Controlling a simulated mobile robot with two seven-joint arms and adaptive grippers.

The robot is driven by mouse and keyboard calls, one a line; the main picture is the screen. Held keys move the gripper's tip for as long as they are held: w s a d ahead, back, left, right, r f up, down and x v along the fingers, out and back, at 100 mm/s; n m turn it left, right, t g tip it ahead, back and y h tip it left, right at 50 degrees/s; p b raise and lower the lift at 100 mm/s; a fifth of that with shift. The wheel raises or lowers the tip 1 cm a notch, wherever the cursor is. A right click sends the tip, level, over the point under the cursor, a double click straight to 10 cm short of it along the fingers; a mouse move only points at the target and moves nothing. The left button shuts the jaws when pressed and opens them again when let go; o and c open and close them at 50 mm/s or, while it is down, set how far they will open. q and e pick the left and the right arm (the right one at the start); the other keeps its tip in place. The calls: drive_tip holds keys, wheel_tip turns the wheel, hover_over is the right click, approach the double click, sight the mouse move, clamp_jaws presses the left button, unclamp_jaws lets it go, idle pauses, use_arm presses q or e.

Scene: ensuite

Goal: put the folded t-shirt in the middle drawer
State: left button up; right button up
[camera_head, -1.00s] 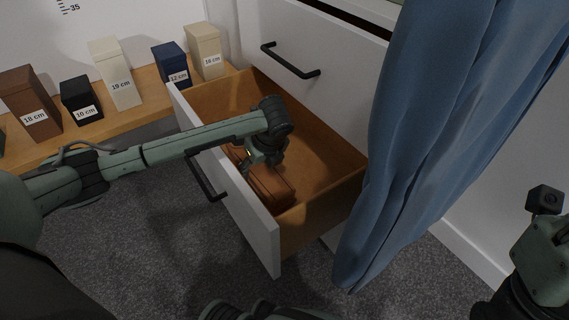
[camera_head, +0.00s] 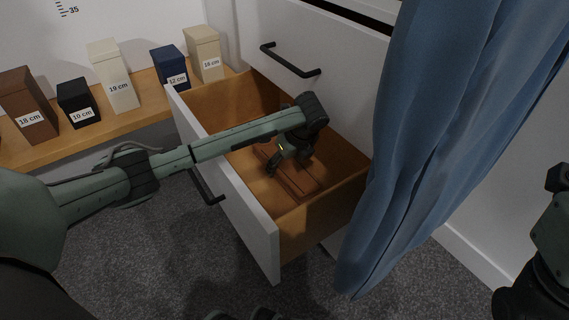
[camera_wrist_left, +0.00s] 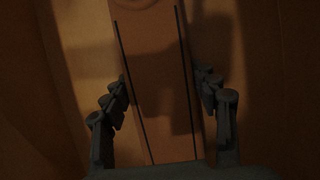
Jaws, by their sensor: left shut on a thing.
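A reddish-brown oblong bundle with dark lengthwise lines, which I take for the folded t-shirt (camera_head: 300,181), is inside an open wooden drawer (camera_head: 227,177) with a white front. The drawer lies below a white front with a black handle. My left gripper (camera_head: 287,170) reaches down over the drawer's front into it and is shut on the bundle. In the left wrist view the bundle (camera_wrist_left: 158,100) lies between the fingers of my left gripper (camera_wrist_left: 160,95), one on each side. I cannot tell whether the bundle touches the drawer floor. My right gripper's fingers are out of view.
A blue curtain (camera_head: 425,140) hangs close to the drawer's right side. A wooden shelf (camera_head: 140,103) at the left carries several labelled boxes, including a blue one (camera_head: 171,68). The drawer's back left is bare. Part of my right arm shows at the right edge.

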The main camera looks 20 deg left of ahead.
sight(291, 167)
use_arm(q)
drive_tip(key=o, duration=1.3)
drive_tip(key=shift+c, duration=0.2)
drive_tip(key=shift+p+v, duration=1)
drive_tip(key=shift+v, duration=2.8)
